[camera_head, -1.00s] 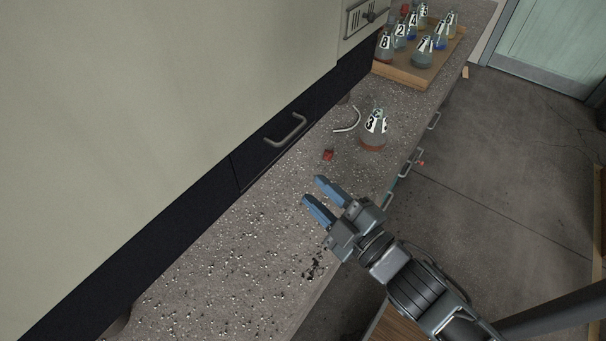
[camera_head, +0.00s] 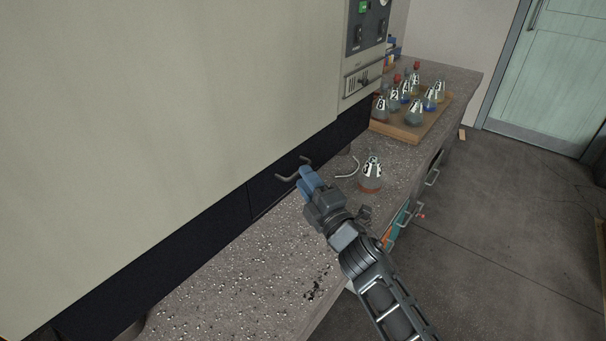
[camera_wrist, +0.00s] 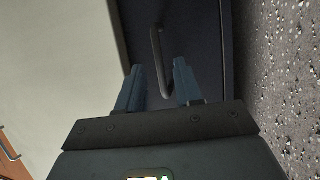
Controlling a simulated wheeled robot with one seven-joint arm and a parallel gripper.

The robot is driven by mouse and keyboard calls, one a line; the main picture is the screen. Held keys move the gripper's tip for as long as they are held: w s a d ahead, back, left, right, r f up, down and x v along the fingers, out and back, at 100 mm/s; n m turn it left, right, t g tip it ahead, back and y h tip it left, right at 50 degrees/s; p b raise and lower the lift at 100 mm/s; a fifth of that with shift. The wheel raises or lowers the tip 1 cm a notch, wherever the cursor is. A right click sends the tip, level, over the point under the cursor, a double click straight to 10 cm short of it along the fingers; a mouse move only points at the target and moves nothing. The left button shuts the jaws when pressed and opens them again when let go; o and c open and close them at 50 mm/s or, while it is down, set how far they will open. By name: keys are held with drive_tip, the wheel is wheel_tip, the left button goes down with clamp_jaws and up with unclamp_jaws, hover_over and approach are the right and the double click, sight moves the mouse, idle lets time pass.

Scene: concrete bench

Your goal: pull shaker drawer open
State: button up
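The shaker is the large beige machine (camera_head: 170,110) on the bench, with a dark drawer front (camera_head: 262,193) along its lower edge. The drawer's grey bar handle (camera_head: 286,179) sticks out from that front, which looks flush with the dark panel beside it. My gripper (camera_head: 304,176) is at the handle, its blue fingers hiding part of the bar. In the wrist view the handle (camera_wrist: 157,50) shows between the two parted fingers (camera_wrist: 158,72), extending beyond their tips. The fingers are open; I cannot tell whether either touches the bar.
A numbered flask (camera_head: 370,178) and a pale curved tube (camera_head: 348,168) are on the bench just right of my gripper. A wooden tray (camera_head: 440,115) holds several numbered flasks farther back. The speckled bench top (camera_head: 225,270) is clear at the front left. Cabinet handles (camera_head: 432,178) line the bench's side.

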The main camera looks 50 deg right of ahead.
drive_tip(key=shift+x, duration=1.15)
clamp_jaws()
drive_tip(key=shift+f, duration=0.1)
idle(0.5)
